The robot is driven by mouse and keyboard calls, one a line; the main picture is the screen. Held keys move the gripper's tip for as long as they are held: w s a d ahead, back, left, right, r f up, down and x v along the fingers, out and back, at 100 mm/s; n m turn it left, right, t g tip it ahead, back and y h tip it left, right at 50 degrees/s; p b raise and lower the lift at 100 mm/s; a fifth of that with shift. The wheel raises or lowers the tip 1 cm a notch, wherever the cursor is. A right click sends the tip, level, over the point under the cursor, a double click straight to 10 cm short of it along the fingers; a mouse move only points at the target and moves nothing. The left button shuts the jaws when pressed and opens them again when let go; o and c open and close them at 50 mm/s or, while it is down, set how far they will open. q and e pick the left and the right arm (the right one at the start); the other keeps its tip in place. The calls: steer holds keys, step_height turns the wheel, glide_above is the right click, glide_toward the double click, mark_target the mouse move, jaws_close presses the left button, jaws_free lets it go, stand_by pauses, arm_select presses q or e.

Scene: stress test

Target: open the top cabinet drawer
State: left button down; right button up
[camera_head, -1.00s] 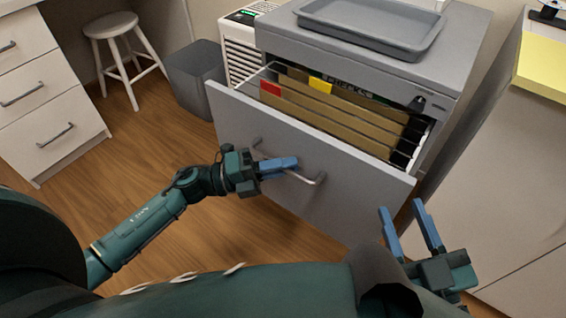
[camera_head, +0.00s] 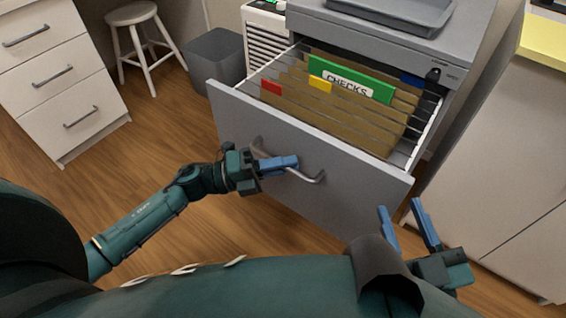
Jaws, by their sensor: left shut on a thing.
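The top drawer (camera_head: 225,112) of the grey cabinet (camera_head: 385,38) stands well open toward me. Hanging folders (camera_head: 290,98) show inside it, one with a green tab marked "CHECKS" (camera_head: 350,80), others with red, yellow and blue tabs. The curved metal handle (camera_head: 313,180) is on the drawer front. My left gripper (camera_head: 285,163) is shut on the handle near its middle. My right gripper (camera_head: 402,220) is open and empty, to the right of the drawer front and nearer to me.
A grey tray (camera_head: 385,12) lies on the cabinet top. A grey bin (camera_head: 214,65) and a white stool (camera_head: 135,15) stand at the back left. A white drawer unit (camera_head: 60,90) is at the left. A pale cabinet (camera_head: 500,160) is at the right. Wooden floor is clear at left.

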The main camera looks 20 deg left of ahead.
steer(key=shift+r, duration=0.1)
arm_select(q)
steer(key=c, duration=1.5)
jaws_free()
steer(key=shift+a, duration=0.1)
steer(key=shift+p+v, duration=0.6)
steer(key=shift+v, duration=5.9)
arm_select(e)
steer(key=shift+s, duration=0.15)
steer(key=shift+d, duration=0.1)
